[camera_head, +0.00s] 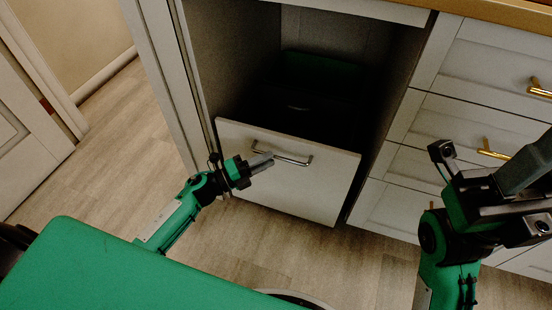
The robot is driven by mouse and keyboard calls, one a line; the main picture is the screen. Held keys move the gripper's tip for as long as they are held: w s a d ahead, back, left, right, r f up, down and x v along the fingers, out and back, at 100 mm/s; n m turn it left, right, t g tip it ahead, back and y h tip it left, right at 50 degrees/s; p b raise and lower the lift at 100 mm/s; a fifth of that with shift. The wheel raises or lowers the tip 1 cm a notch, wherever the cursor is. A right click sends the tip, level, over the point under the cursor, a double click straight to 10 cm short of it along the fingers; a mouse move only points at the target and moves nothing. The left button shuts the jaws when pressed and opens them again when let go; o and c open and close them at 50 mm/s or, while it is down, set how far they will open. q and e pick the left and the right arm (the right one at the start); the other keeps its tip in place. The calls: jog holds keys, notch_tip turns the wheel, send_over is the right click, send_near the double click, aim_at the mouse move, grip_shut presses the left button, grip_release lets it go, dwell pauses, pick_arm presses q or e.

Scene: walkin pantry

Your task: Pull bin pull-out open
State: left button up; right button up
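The bin pull-out has a pale front panel (300,190) with a metal bar handle (292,160). The panel stands forward of the cabinet frame, so the pull-out is partly open. A dark bin (318,75) shows in shadow behind it. My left gripper (262,162) is at the left end of the handle, its fingertips overlapping it in this view. Whether the fingers are closed around the bar cannot be told. My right gripper (525,185) is at the right edge, in front of the drawers and away from the pull-out; its fingertips are not clear.
Drawers (465,125) with brass handles are right of the pull-out, under a wooden counter (510,10). A white door (25,140) is at the far left. Wood-look floor (310,250) lies clear in front of the panel. My green base fills the lower left.

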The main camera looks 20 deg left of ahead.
aim_at(276, 156)
pick_arm(q)
jog(key=shift+b+x, duration=0.3)
jog(key=shift+x, duration=1.55)
grip_shut()
